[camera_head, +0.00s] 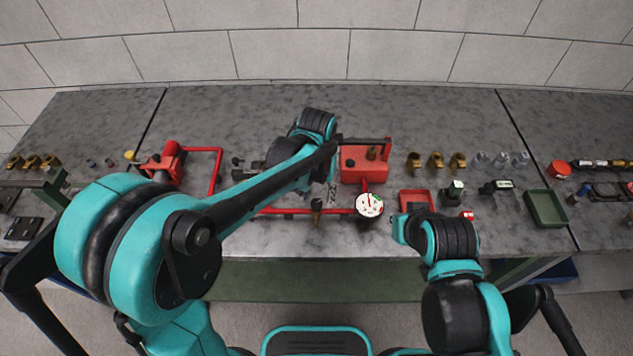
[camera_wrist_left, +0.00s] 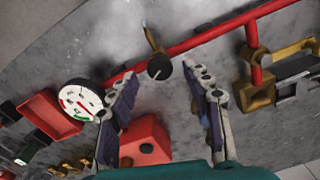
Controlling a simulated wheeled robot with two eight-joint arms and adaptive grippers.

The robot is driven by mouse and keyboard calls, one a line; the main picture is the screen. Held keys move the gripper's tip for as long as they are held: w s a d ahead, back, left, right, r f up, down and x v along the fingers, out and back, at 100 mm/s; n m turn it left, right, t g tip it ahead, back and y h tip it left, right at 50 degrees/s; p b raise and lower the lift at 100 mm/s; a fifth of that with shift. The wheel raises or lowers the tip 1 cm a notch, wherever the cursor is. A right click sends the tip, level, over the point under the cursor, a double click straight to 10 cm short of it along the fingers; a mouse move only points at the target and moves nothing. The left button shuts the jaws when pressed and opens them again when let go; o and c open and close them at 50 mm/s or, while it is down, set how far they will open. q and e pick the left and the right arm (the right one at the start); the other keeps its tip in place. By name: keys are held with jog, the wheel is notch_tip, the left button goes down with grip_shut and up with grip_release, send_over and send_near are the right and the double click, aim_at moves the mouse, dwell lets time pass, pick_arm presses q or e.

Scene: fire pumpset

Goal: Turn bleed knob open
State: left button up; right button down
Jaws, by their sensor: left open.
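The bleed knob, seemingly the round black knob (camera_wrist_left: 158,67), sits on a small brass valve (camera_wrist_left: 152,40) on the red pipe (camera_wrist_left: 205,36). The brass valve also shows in the head view (camera_head: 317,205). My left gripper (camera_wrist_left: 160,85) is open and empty in the left wrist view, with one finger on each side of the knob's line; I see no contact. In the head view my left gripper (camera_head: 327,190) is mostly hidden by its own forearm. My right arm is folded at the right, and its gripper does not show.
A white-faced gauge (camera_head: 369,205) stands on the pipe just right of the valve. A red box (camera_head: 360,165) is behind it. A red tray (camera_head: 416,197), brass fittings (camera_head: 436,160) and a green tray (camera_head: 546,208) are further right. A red pump (camera_head: 165,162) stands left.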

aim_at(316, 203)
pick_arm(q)
notch_tip(316, 203, up, 10)
dwell(0.3)
jog(key=shift+a, duration=0.1)
dwell(0.3)
jog(key=s+a+f+n+t, duration=0.1)
jog(key=s+a+t, duration=0.2)
jog(key=s+a, duration=0.3)
jog(key=s+a+f+n+t+b, duration=0.1)
jog(key=s+a+t, duration=0.3)
jog(key=a, duration=0.7)
jog(key=shift+s+a+f+n, duration=0.25)
jog(key=shift+s+f+n, duration=0.15)
jog(key=shift+s, duration=0.45)
